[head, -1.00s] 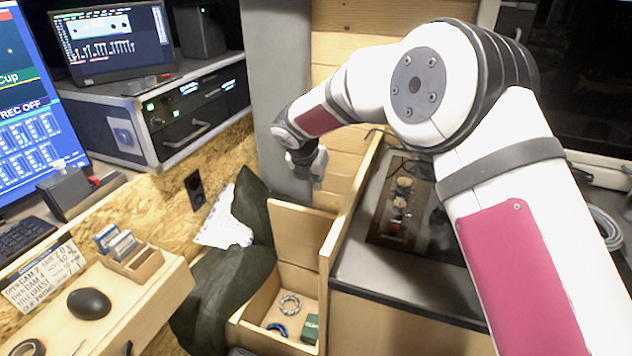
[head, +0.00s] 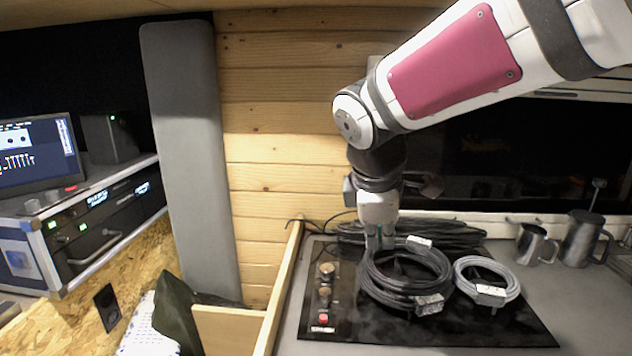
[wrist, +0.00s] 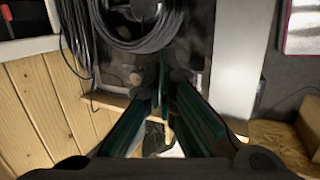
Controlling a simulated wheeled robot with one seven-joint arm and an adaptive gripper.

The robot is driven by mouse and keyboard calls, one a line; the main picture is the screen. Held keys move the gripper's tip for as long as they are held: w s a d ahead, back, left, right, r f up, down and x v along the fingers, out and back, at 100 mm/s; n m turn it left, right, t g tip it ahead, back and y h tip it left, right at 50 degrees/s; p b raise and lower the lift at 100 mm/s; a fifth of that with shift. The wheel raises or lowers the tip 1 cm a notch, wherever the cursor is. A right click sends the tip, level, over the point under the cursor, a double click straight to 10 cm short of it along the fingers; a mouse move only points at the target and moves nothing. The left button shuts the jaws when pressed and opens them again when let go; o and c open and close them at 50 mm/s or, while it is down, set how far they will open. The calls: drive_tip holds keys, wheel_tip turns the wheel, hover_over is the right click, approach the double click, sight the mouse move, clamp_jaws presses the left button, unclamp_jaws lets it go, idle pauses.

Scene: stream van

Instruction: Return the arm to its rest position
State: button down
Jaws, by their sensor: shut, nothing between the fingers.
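My gripper (head: 380,243) points down in the head view, in front of the left side of a dark cable coil (head: 405,280). In the wrist view its two green-edged fingers (wrist: 163,75) run close together at the tips, with nothing between them. My white and pink arm reaches in from the upper right of the head view. I cannot tell how high the gripper is above the black hob (head: 460,325).
A lighter cable coil (head: 487,282) lies on the hob, right of the dark one. Metal jugs (head: 583,240) stand on the counter at right. A wooden partition (head: 278,295) edges the counter at left. A rack unit (head: 100,225) stands far left.

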drive_tip(key=s+d+m+y+p, duration=0.1)
drive_tip(key=s+d+m, duration=0.3)
drive_tip(key=s+m, duration=0.4)
drive_tip(key=s+d+m+y, duration=0.1)
drive_tip(key=s+d+m, duration=0.4)
drive_tip(key=s, duration=1.2)
drive_tip(key=m, duration=0.3)
drive_tip(key=shift+s+f+g+p, duration=0.2)
drive_tip(key=shift+f+g+p, duration=0.1)
drive_tip(key=shift+f+p, duration=0.1)
